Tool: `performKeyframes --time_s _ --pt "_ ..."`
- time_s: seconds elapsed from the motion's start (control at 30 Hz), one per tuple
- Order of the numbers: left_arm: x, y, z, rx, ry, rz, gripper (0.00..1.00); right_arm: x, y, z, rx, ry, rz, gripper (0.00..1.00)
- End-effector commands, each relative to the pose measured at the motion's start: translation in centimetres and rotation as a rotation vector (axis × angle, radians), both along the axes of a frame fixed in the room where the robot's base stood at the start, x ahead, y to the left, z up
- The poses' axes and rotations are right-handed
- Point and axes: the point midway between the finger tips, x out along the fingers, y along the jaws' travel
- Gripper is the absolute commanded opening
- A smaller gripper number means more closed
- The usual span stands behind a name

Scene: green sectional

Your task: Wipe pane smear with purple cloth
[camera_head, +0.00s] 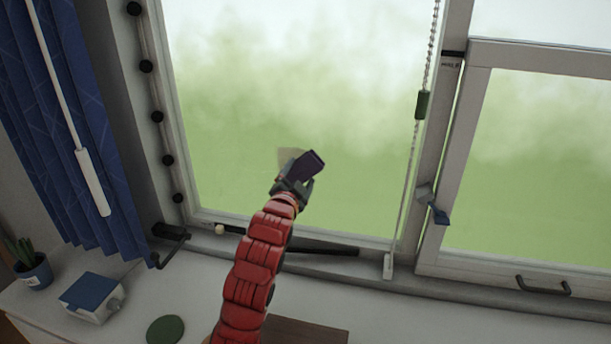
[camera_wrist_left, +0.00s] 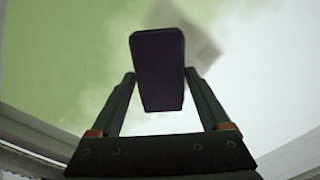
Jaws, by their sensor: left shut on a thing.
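My left gripper (camera_head: 296,182) is shut on the purple cloth (camera_head: 312,165), a dark folded pad, and holds it up in front of the left window pane (camera_head: 350,110). In the left wrist view the cloth (camera_wrist_left: 158,68) sits between the two fingers (camera_wrist_left: 158,100). A faint brownish smear (camera_head: 289,158) shows on the pane just behind and left of the cloth. It also shows in the left wrist view (camera_wrist_left: 198,50), partly hidden by the cloth. I cannot tell whether the cloth touches the glass. My right gripper is not in view.
A beaded chain with a green weight (camera_head: 422,105) hangs right of the arm. A blue curtain (camera_head: 75,130) hangs at the left. On the sill are a potted plant (camera_head: 35,272), a blue-topped box (camera_head: 95,297) and a green disc (camera_head: 165,330). A window handle (camera_head: 543,287) sits lower right.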

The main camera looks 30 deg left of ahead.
Motion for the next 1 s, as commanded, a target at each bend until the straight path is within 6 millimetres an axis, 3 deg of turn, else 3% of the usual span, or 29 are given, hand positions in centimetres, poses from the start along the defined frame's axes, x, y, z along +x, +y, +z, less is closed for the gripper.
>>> performKeyframes --time_s 0.3,0.57,1.0 --pt "-0.9 3.0 0.0 0.001 0.003 0.006 0.36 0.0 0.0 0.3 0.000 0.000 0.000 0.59" --pt "-1.1 3.9 -0.1 0.001 0.003 0.004 0.36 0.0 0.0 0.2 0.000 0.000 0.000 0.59" --pt "-2.1 7.1 -0.1 0.000 0.002 0.002 0.36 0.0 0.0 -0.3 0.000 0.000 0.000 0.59"
